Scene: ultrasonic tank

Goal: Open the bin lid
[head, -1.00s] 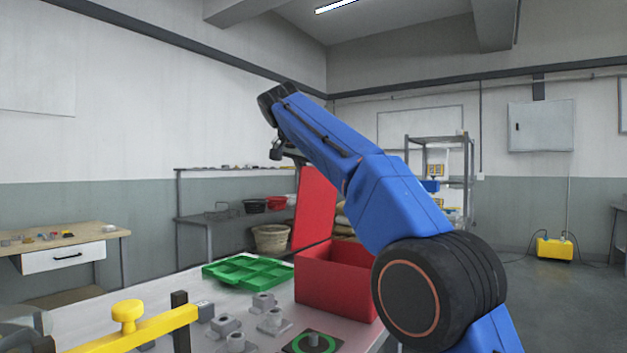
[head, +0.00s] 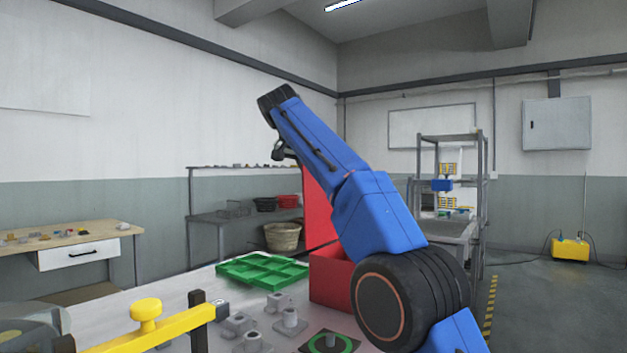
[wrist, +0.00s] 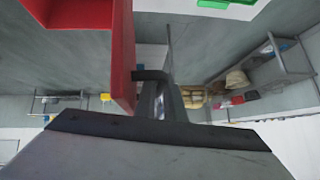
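The red bin (head: 328,278) stands on the table, partly hidden behind my arm in the head view. Its red lid (head: 317,207) stands raised, nearly upright, at the bin's back; it also shows in the wrist view as a red panel (wrist: 122,55). My gripper (head: 284,152) is above and left of the lid in the head view, mostly hidden by my wrist. In the wrist view my gripper (wrist: 160,100) is close beside the lid's edge, next to a dark bent bar (wrist: 150,75). I cannot tell whether they touch or how far the fingers are apart.
A green divided tray (head: 262,270) lies left of the bin. Grey metal parts (head: 290,320) and a yellow bar with a knob (head: 150,325) are in front. A shelf with a basket (head: 282,237) stands behind.

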